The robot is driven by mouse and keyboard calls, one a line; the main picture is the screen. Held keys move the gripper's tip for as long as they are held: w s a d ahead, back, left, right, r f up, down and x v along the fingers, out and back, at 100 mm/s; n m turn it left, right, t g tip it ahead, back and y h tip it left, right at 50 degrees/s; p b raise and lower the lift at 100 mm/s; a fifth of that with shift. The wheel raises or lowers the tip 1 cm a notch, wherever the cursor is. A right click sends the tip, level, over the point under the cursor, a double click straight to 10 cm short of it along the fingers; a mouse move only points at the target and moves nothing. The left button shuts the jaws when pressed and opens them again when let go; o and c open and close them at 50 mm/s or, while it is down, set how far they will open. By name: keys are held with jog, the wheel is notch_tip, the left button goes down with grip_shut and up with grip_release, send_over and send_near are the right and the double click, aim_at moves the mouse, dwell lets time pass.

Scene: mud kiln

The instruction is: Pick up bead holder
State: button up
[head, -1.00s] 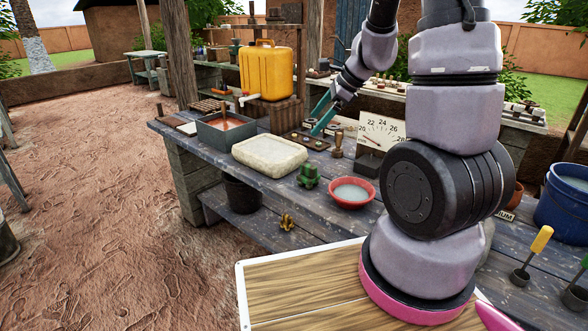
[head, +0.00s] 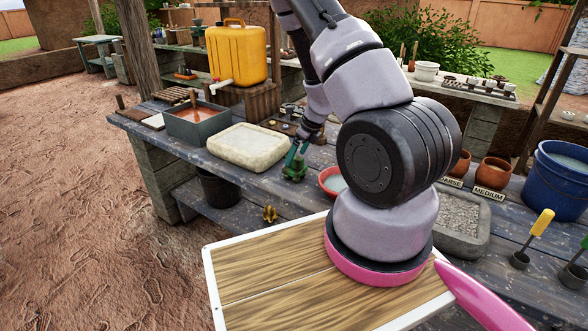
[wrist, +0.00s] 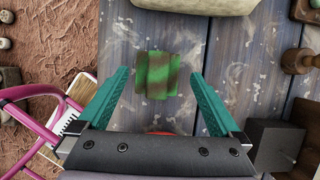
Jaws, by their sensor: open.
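A small green ridged block with brown streaks (head: 293,172) stands on the grey-blue plank table; it may be the bead holder, but I cannot tell for sure. In the wrist view the block (wrist: 160,75) lies between and beyond my fingertips. My gripper (wrist: 160,80) is open, with its teal fingers on either side of the block in the picture and nothing held. In the head view my gripper (head: 297,152) is just above and at the block. I cannot tell whether a finger touches it.
A cream slab (head: 248,146) lies left of the block. A red bowl (head: 331,180) is close on its right, partly behind my arm. A grey tray of reddish liquid (head: 196,122) and a yellow jerrycan (head: 237,53) stand farther back. A yellow ornament (head: 269,213) is on the lower shelf.

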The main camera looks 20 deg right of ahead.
jog(key=x, duration=0.5)
jog(key=shift+a+f, duration=0.1)
jog(key=shift+a, duration=0.1)
jog(key=shift+c, duration=0.3)
jog(key=c, duration=1.3)
notch_tip(320, 180, up, 10)
jog(key=shift+r, duration=0.1)
